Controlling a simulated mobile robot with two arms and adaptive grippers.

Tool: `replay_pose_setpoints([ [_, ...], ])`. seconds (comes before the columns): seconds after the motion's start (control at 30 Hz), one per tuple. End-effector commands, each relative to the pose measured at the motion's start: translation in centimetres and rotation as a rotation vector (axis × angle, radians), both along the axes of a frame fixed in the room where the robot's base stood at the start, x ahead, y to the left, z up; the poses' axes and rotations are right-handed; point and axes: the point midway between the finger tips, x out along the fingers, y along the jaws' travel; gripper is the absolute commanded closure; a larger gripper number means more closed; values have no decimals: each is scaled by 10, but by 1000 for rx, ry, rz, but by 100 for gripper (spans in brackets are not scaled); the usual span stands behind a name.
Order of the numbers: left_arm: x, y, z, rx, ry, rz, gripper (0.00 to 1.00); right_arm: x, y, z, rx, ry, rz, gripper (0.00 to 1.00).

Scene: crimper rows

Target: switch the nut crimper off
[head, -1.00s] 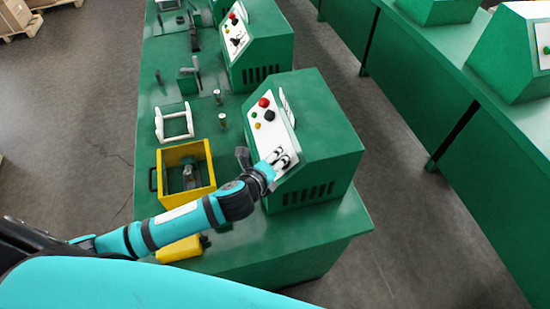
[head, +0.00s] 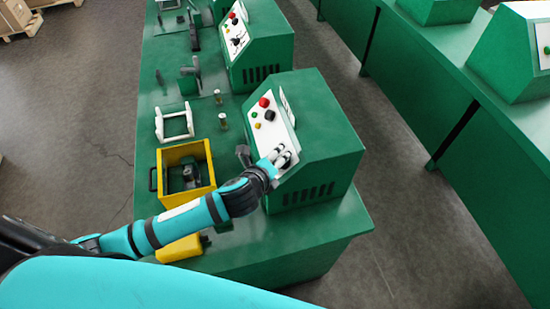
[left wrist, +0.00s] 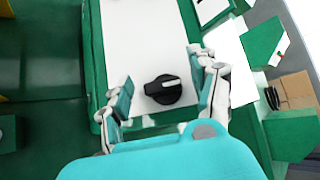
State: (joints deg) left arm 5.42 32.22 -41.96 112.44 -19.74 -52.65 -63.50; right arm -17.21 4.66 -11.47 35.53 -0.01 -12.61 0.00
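The nearest green crimper (head: 325,135) stands on the green bench with a sloped white control panel (head: 282,130). My left gripper (head: 281,157) is at the lower part of this panel. In the left wrist view, a black rotary knob (left wrist: 163,89) with a white mark toward its right side sits on the white panel. The open left gripper (left wrist: 162,82) has one finger on each side of the knob, with visible gaps on both sides. In the head view the gripper hides the knob. My right gripper is not in view.
A red button (head: 264,102) and a black one (head: 270,115) are higher on the panel. A yellow bin (head: 207,167) and a white frame (head: 174,121) are on the bench at left. Another crimper (head: 262,47) stands behind; another bench row is at right.

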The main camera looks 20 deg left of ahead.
Motion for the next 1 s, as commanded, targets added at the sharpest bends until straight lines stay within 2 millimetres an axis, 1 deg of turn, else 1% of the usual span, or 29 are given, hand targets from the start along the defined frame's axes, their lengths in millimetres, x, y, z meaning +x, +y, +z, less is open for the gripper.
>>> replay_pose_setpoints([
  [0.2, -1, 0, 0, 0, 0, -2, 38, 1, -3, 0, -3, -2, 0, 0],
  [0.33, -10, 0, 5, -1, 1, -3, 38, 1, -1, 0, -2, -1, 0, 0],
  [0.47, -30, 2, 17, -1, 1, -4, 38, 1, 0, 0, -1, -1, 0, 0],
  [0.7, -74, 6, 42, -1, 1, -3, 38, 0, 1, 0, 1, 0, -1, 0],
  [0.8, -88, 6, 50, -1, 2, -2, 38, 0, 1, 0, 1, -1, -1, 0],
  [0.9, -97, 8, 56, 0, 0, -1, 38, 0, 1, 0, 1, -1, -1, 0],
  [1.0, -102, 8, 59, 0, 1, -1, 38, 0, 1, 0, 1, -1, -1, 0],
])
